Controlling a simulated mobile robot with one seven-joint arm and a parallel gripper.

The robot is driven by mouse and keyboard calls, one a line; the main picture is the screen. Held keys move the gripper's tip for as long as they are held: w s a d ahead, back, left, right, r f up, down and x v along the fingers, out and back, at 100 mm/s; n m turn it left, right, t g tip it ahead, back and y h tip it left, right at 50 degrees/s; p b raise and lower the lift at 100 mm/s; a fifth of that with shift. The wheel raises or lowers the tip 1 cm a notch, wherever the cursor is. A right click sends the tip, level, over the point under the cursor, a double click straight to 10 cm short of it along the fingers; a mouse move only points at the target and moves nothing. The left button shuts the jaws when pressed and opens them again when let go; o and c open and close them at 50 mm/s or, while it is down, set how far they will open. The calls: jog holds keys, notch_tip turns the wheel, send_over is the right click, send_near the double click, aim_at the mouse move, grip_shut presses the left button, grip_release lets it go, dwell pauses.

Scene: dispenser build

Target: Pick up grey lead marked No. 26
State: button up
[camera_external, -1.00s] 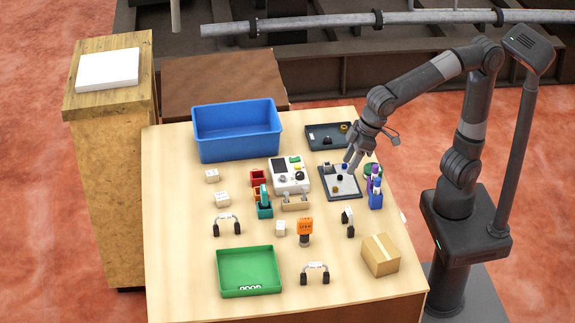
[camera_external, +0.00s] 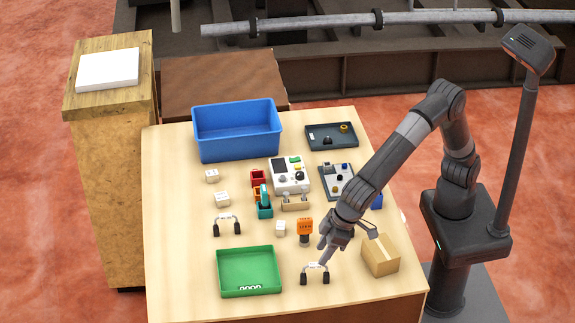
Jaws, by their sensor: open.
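A grey lead (camera_external: 315,266) with two black ends lies near the front of the table, between the green tray and the cardboard box. Another grey lead (camera_external: 227,218) of the same form lies to the left, behind the green tray. Any number on them is too small to read, so I cannot tell which is No. 26. My gripper (camera_external: 323,259) is open, pointing down at the top of the front lead. I cannot tell whether its fingers touch the lead or are just above it.
A green tray (camera_external: 221,279) lies to the left and a cardboard box (camera_external: 381,255) to the right of my gripper. An orange device (camera_external: 305,229) stands just behind. A blue bin (camera_external: 240,148) and a white panel device (camera_external: 290,176) are farther back.

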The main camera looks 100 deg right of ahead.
aim_at(313, 268)
jog(key=x, duration=0.9)
grip_shut()
